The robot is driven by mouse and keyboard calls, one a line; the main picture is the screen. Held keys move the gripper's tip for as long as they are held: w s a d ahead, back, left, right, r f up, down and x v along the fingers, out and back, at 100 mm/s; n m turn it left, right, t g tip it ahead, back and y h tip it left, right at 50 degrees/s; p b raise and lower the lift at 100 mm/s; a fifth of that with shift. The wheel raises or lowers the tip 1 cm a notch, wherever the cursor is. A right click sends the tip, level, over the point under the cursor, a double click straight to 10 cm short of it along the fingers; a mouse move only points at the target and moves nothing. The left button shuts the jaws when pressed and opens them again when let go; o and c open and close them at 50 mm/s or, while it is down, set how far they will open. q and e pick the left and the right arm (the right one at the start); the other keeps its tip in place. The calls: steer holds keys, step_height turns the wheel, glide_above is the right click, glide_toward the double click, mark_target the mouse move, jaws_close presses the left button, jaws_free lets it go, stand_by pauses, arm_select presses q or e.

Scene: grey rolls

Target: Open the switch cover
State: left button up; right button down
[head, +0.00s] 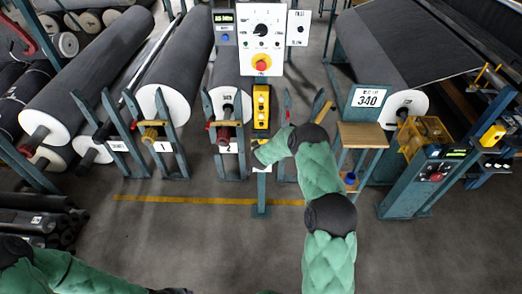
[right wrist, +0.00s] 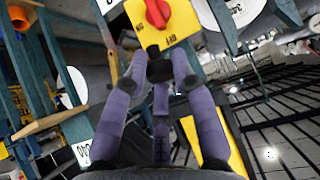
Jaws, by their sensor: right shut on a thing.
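The yellow switch cover (right wrist: 182,30) with a red rotary knob (right wrist: 158,12) fills the top middle of the right wrist view. Its lettering appears upside down. The fingertips hide the exact contact. In the head view my green right arm reaches up to the post below the yellow button box (head: 261,107), and the arm hides the right fingers there. My left arm lies at the bottom left of the head view; its gripper jaws are not clearly seen.
A control panel (head: 262,37) with a red stop button stands above the button box. Large grey rolls (head: 182,75) on blue stands line both sides. A small wooden table (head: 361,134) stands right of my right arm.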

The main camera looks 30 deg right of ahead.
steer(key=shift+w+d+r+p, duration=0.2)
steer(key=shift+w+r, duration=0.1)
steer(key=shift+r, duration=0.3)
steer(key=shift+w+d+r+p, duration=0.2)
steer(key=shift+w+r, duration=0.05)
steer(key=shift+r, duration=0.35)
steer(key=c, duration=1)
jaws_free()
steer(key=shift+c, duration=0.2)
steer(key=shift+w+a+f, duration=0.1)
steer(key=shift+f, duration=0.3)
steer(key=v, duration=1.2)
steer(key=shift+a+f, duration=0.1)
